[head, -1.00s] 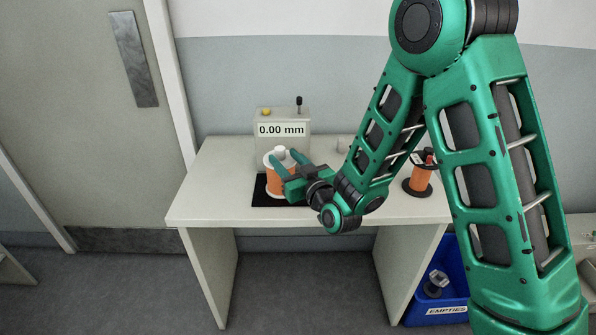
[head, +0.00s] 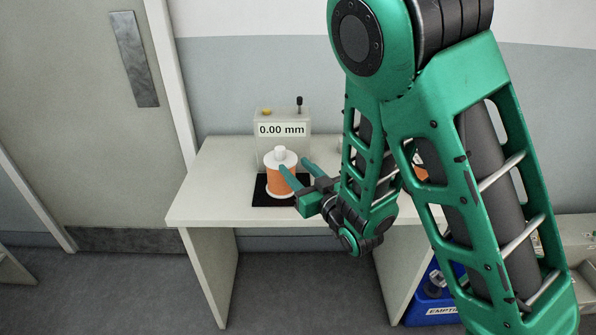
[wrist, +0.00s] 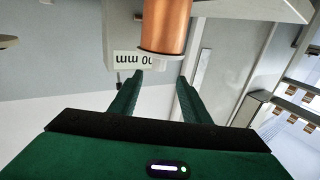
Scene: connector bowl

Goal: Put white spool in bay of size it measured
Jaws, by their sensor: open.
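The white spool (head: 280,157), wound with orange-copper wire, stands upright on a black mat (head: 262,199) in front of the measuring device (head: 294,147), whose display reads 0.00 mm. My gripper (head: 297,173) is open and empty, to the right of the spool and a little nearer to me; its fingers point toward the spool. In the wrist view the copper winding (wrist: 166,24) shows beyond the open fingertips (wrist: 158,82), and the picture is upside down. No bays with sizes can be made out clearly in the head view.
The pale table (head: 215,190) has free room at its front left. Another orange spool (head: 420,172) at the right is mostly hidden behind my arm. A blue bin (head: 418,311) labelled "EMPTIES" stands on the floor at the right.

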